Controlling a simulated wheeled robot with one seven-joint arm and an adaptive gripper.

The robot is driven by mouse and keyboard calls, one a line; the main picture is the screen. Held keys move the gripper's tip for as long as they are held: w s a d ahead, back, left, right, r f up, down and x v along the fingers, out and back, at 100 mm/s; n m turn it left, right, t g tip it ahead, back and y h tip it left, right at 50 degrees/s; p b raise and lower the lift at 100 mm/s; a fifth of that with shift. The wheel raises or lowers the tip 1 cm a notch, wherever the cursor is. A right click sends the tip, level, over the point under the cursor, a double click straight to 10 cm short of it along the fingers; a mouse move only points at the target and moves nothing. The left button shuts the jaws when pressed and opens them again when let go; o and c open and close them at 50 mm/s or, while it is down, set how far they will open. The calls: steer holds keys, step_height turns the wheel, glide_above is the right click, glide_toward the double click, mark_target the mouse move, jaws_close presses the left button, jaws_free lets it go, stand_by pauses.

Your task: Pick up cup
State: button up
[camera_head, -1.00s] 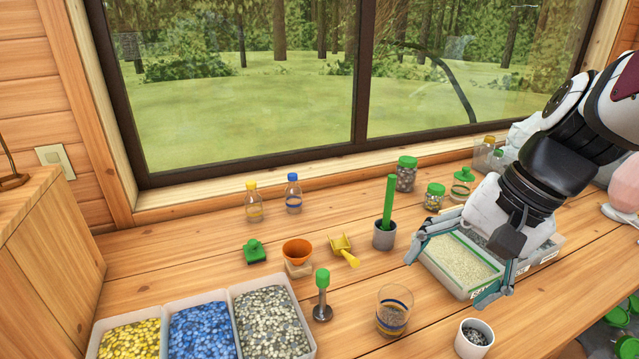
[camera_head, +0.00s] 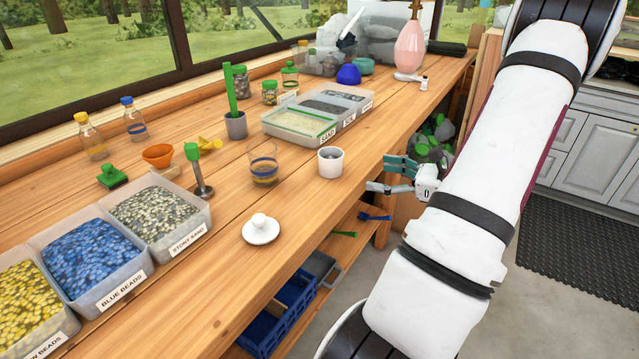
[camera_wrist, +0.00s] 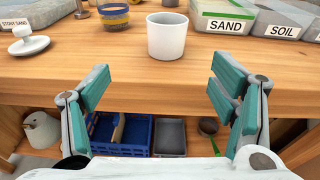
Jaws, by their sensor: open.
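A white cup (camera_head: 330,162) stands upright near the front edge of the wooden table, with something dark inside. In the wrist view the cup (camera_wrist: 167,38) is centred beyond the fingers, between them and apart from both. My gripper (camera_head: 376,174) is open and empty, off the table's front edge and to the right of the cup. Its teal-padded fingers are spread wide in the wrist view (camera_wrist: 160,85). A clear glass with coloured bands (camera_head: 264,165) stands just left of the cup.
A white lidded piece (camera_head: 261,230) lies on the table front. The sand tray (camera_head: 298,127) is behind the cup. A pink bottle (camera_head: 410,48) stands far right. A lower shelf holds a blue crate (camera_wrist: 121,134). The table right of the cup is clear.

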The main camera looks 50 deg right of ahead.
mark_target(341, 167)
steer(key=shift+m+h, duration=0.3)
steer(key=x, duration=0.4)
steer(key=b+x, duration=0.1)
steer(key=x, duration=0.2)
steer(key=shift+d+f, duration=0.2)
steer(key=shift+f, duration=0.15)
steer(key=shift+r+b+x, duration=0.1)
steer(key=shift+b+x, duration=0.1)
steer(key=shift+x, duration=1.25)
steer(key=shift+r+b+x, duration=0.15)
steer(key=shift+b+x, duration=0.05)
steer(key=shift+x, duration=1.3)
steer(key=shift+d, duration=0.1)
steer(key=c, duration=1.3)
